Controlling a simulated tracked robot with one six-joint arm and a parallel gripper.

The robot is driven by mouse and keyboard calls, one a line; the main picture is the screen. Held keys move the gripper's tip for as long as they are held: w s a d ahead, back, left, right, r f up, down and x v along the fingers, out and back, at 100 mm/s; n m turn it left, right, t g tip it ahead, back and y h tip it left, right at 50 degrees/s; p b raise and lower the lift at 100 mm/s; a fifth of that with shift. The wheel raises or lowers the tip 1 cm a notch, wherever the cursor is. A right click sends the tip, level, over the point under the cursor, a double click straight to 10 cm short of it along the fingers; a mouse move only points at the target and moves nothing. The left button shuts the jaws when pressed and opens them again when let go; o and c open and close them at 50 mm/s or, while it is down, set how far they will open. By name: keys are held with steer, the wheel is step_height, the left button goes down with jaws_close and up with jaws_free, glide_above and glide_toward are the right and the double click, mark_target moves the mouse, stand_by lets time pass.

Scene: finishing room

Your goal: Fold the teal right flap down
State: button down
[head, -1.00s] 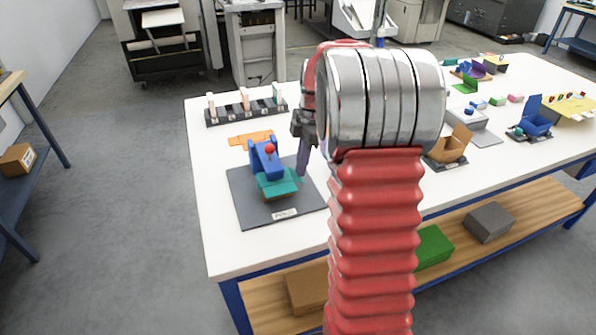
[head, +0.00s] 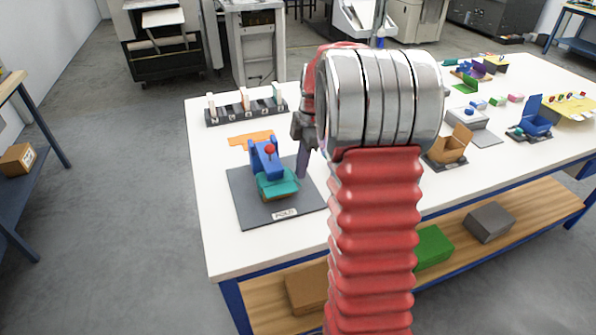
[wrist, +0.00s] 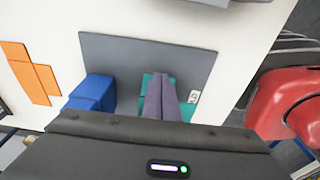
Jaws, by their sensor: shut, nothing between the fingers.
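The teal flap (head: 277,188) is at the near end of a small box on a dark grey mat (head: 248,208). It looks close to level, but I cannot tell whether it is fully flat. A blue part (head: 264,165) with a red knob (head: 269,149) stands behind it. My gripper (head: 302,174) is shut and empty, its fingers pointing down just right of the blue part. In the wrist view, the fingers (wrist: 160,78) cover the middle of the teal flap (wrist: 188,112). Contact cannot be told. The blue part (wrist: 92,92) is left of them.
A flat orange piece (head: 250,139) lies behind the mat. A dark rack (head: 245,112) with upright pieces stands at the back left. A brown folded box (head: 450,147) and a blue one (head: 535,119) are to the right. The white table (head: 213,222) is clear left of the mat.

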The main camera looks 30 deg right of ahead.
steer(key=shift+a+f, duration=0.1)
stand_by(0.3)
steer(key=shift+a+f, duration=0.15)
steer(key=shift+f, duration=0.05)
stand_by(0.4)
steer(key=shift+w, duration=0.1)
steer(key=shift+a+f, duration=0.2)
steer(key=shift+a, duration=0.15)
stand_by(0.7)
steer(key=shift+s+d, duration=0.2)
steer(key=shift+d, duration=0.8)
steer(key=shift+r, duration=0.15)
